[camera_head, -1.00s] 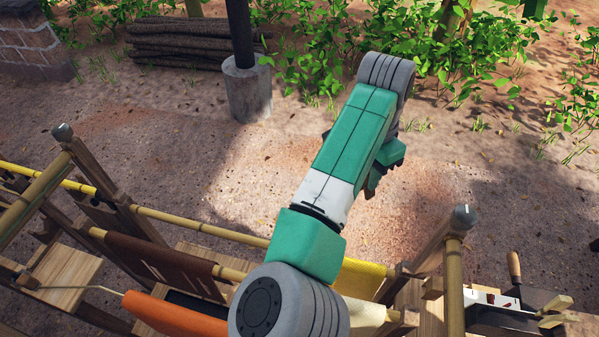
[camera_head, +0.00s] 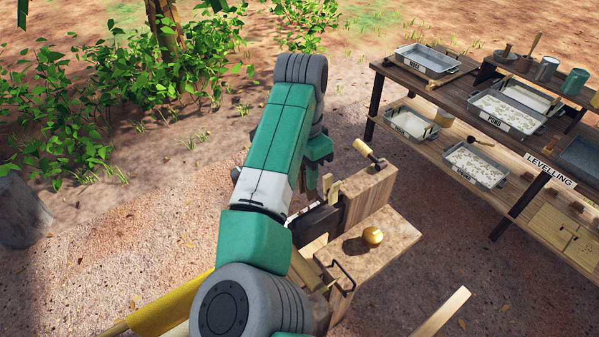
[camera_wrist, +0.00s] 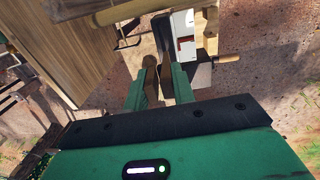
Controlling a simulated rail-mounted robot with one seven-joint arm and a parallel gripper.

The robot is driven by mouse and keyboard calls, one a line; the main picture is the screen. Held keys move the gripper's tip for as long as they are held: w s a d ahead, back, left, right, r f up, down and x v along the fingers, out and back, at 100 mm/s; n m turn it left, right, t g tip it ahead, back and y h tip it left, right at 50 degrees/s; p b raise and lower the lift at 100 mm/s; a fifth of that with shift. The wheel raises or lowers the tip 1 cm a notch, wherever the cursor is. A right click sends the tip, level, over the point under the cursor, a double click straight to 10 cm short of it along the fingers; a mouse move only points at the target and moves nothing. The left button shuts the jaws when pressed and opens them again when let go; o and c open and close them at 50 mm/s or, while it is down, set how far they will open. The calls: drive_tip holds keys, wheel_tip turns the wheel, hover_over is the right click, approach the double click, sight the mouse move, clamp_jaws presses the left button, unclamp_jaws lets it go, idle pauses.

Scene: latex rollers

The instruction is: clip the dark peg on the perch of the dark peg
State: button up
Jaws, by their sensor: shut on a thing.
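My gripper (camera_wrist: 164,88) shows in the wrist view with its green fingers close together. It is shut on a narrow dark brown thing (camera_wrist: 152,82) that looks like the dark peg; the fingers hide part of it. I cannot make out the perch of the dark peg in either view.
A wooden stand with a brass ball (camera_head: 372,236) and a wooden-handled part (camera_head: 365,150) stands right of my arm. A shelf unit (camera_head: 470,110) with several trays is at right. In the wrist view, a white piece with red marks (camera_wrist: 185,45) lies beyond the fingertips.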

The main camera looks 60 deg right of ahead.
sight(304, 189)
drive_tip(key=shift+r+p, duration=0.1)
drive_tip(key=shift+p, duration=0.25)
drive_tip(key=shift+a+f, duration=0.1)
drive_tip(key=shift+f, duration=0.1)
wheel_tip(304, 189, down, 5)
drive_tip(key=shift+f, duration=0.15)
drive_tip(key=shift+p, duration=0.7)
drive_tip(key=shift+f, duration=0.15)
drive_tip(key=shift+f+b, duration=0.5)
drive_tip(key=shift+f, duration=0.65)
